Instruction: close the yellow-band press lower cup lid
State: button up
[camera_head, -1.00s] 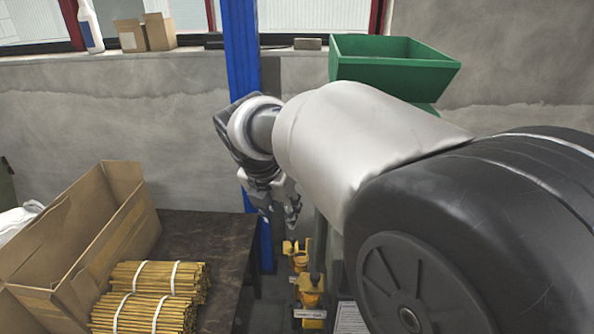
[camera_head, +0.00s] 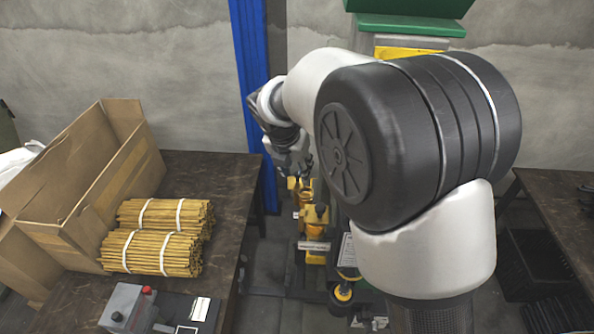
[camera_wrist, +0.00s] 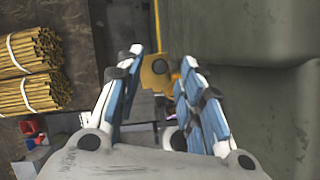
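The press stands behind my arm, with its yellow band (camera_head: 410,53) showing below a green hopper. Low on its left side are yellow cup parts (camera_head: 314,218); my arm hides part of the press. I cannot tell clearly which part is the lower cup lid or how far it stands open. My gripper (camera_head: 303,172) is just above and behind these yellow parts. In the wrist view my gripper (camera_wrist: 162,58) is open, its fingers apart and empty, with a yellow part (camera_wrist: 155,74) showing between and beyond the fingers. I cannot tell whether they touch.
A dark table (camera_head: 215,180) at the left holds bundled yellow sticks (camera_head: 150,252) and an open cardboard box (camera_head: 85,200). A grey box with a red button (camera_head: 130,308) is at its front. A blue post (camera_head: 249,90) stands behind my gripper. Another dark table (camera_head: 560,215) is at the right.

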aim_at(295, 179)
jog(key=shift+x, duration=1.15)
jog(key=shift+c, duration=0.5)
grip_shut()
